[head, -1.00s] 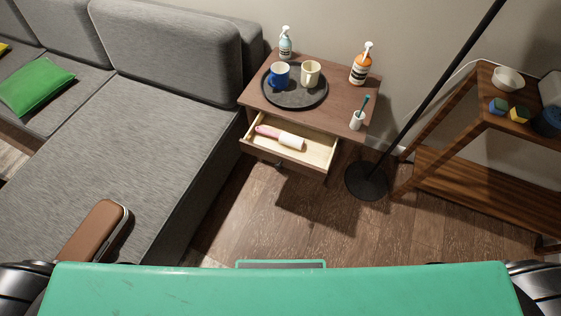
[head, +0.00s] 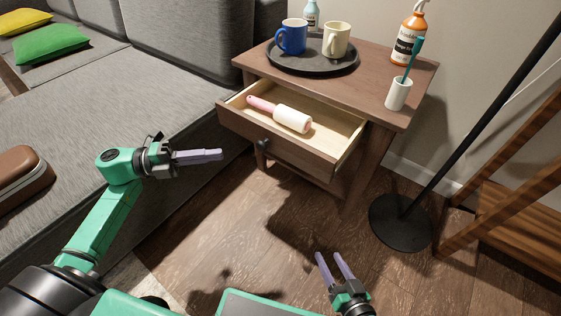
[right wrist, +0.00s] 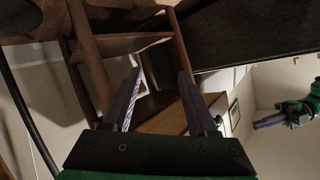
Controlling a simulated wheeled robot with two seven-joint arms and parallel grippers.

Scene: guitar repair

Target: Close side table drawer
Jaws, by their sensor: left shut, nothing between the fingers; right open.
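The wooden side table (head: 385,68) stands beside the sofa. Its drawer (head: 273,153) is pulled out toward me, with a dark round knob (head: 262,146) on its front. A lint roller with a pink handle (head: 282,115) lies inside the drawer. My left gripper (head: 220,155) is shut and empty, to the left of the drawer front, over the sofa's edge and apart from the drawer. My right gripper (head: 335,260) is open and empty, low in front of the table over the floor. In the right wrist view its two fingers (right wrist: 165,100) are spread, with wooden furniture beyond.
A dark tray (head: 312,63) with a blue mug (head: 292,37) and a cream mug (head: 336,40) sits on the tabletop, near bottles and a toothbrush cup (head: 397,94). A floor lamp base (head: 400,223) and shelf (head: 510,225) stand right. Sofa (head: 110,100) is left.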

